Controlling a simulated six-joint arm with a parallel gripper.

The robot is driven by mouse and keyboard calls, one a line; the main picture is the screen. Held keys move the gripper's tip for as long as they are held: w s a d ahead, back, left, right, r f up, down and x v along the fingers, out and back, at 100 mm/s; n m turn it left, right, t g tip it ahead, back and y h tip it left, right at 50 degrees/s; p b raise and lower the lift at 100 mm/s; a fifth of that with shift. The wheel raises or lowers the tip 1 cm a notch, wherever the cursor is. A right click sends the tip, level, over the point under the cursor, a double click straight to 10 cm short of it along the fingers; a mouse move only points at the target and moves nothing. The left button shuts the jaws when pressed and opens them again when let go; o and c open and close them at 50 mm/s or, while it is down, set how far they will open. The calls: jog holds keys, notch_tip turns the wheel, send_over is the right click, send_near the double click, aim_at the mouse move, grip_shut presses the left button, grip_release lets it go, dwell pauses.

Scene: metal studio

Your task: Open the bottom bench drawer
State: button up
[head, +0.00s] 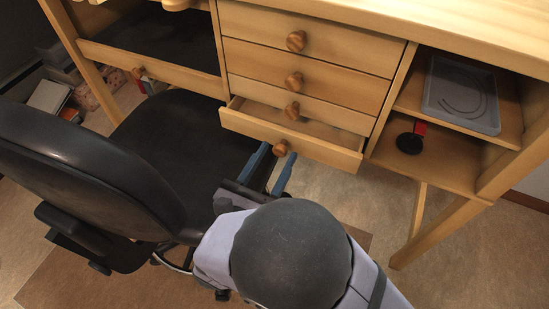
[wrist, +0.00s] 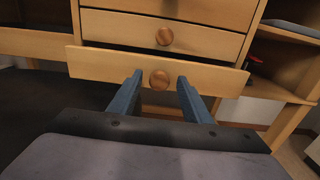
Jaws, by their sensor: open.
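The bottom bench drawer (head: 300,137) is pulled part-way out of the wooden bench, and I can see into its open top. Its round wooden knob (head: 281,148) is on the front face. In the wrist view the bottom drawer's front (wrist: 110,65) stands forward of the drawer above, and its knob (wrist: 159,80) shows between my fingers. My gripper (head: 277,166) has blue fingers, open, one on each side of the knob. In the wrist view the gripper (wrist: 159,88) shows a gap between each finger and the knob.
A black office chair (head: 65,165) stands close on the left. Three closed drawers (head: 340,48) are above the bottom one. On the right, open shelves hold a grey tray (head: 440,95) and a black-and-red item (head: 408,143). The floor (head: 340,205) below the drawer shows clear.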

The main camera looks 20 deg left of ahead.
grip_shut()
jog(key=s+p, duration=0.3)
jog(key=s, duration=0.6)
jog(key=shift+s, duration=0.4)
grip_release()
jog(key=shift+w, duration=0.15)
